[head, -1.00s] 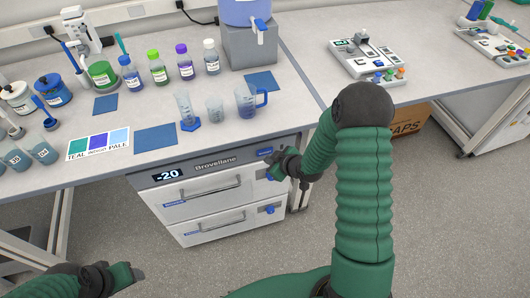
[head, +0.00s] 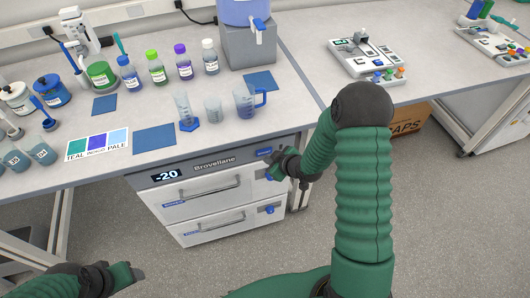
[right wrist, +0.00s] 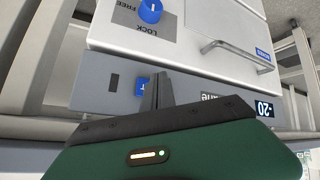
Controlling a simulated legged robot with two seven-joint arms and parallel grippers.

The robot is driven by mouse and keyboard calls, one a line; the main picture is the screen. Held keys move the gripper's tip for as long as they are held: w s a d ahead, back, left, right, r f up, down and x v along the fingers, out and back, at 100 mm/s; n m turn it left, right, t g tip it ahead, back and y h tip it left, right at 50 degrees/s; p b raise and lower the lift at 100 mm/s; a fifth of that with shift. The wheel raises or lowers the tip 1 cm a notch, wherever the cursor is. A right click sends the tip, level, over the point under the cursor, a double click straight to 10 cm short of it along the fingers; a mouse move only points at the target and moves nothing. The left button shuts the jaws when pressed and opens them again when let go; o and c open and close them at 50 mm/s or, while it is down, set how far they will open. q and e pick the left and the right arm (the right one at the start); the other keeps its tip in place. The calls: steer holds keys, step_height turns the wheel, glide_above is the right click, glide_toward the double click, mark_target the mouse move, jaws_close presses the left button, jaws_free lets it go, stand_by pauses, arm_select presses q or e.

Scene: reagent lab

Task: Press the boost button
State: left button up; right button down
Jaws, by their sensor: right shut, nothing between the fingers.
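The freezer (head: 200,190) under the bench has a grey top panel with a "-20" display (head: 166,175). A blue button (head: 264,152) sits at the panel's right end; its lettering is too small to read in the head view. In the right wrist view the blue button (right wrist: 141,86) is partly hidden by my fingers. My right gripper (head: 271,168) is shut and empty, its tips close to the panel beside the button. I cannot tell whether they touch it. The gripper also shows in the right wrist view (right wrist: 158,85). My left gripper (head: 130,272) is low at the left, away from the freezer.
Two drawers with bar handles (head: 212,188) lie below the panel, with blue lock knobs (head: 269,209) at their right. The bench (head: 215,145) above holds bottles, beakers and a measuring jug (head: 246,101). A cardboard box (head: 408,122) stands under the right bench.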

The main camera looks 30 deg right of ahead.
steer(key=shift+a+r, duration=0.1)
steer(key=shift+a, duration=0.1)
steer(key=shift+d, duration=0.1)
stand_by(0.4)
steer(key=shift+w, duration=0.1)
steer(key=shift+w, duration=0.3)
steer(key=shift+w+d+r, duration=0.1)
steer(key=shift+w, duration=0.3)
stand_by(0.6)
steer(key=shift+s, duration=0.85)
steer(key=shift+s+a, duration=0.1)
steer(key=shift+a, duration=0.1)
